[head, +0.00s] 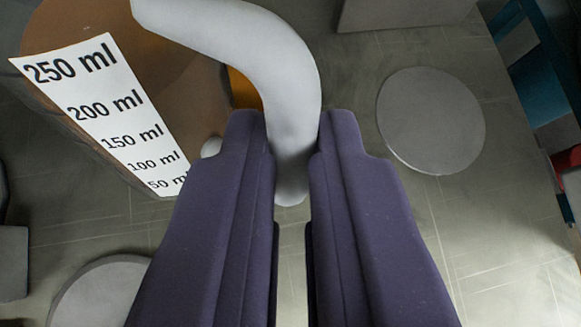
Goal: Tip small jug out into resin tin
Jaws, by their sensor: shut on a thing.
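The small jug (185,75) is at the upper left, close to the camera. It looks brown and see-through, with a white label marked from 50 to 250 ml. Its thick light-grey handle (285,55) curves down between the purple fingers of my gripper (291,125), which is shut on it. The jug's rim and most of its inside are cut off or hard to make out. I cannot pick out the resin tin for certain; an orange patch (243,90) shows between the jug and the handle.
A grey disc (430,120) lies on the grey scored surface at right, and another (100,292) at lower left. A grey block (405,10) is at the top. Blue and dark items (530,60) line the right edge. The lower right surface is mostly clear.

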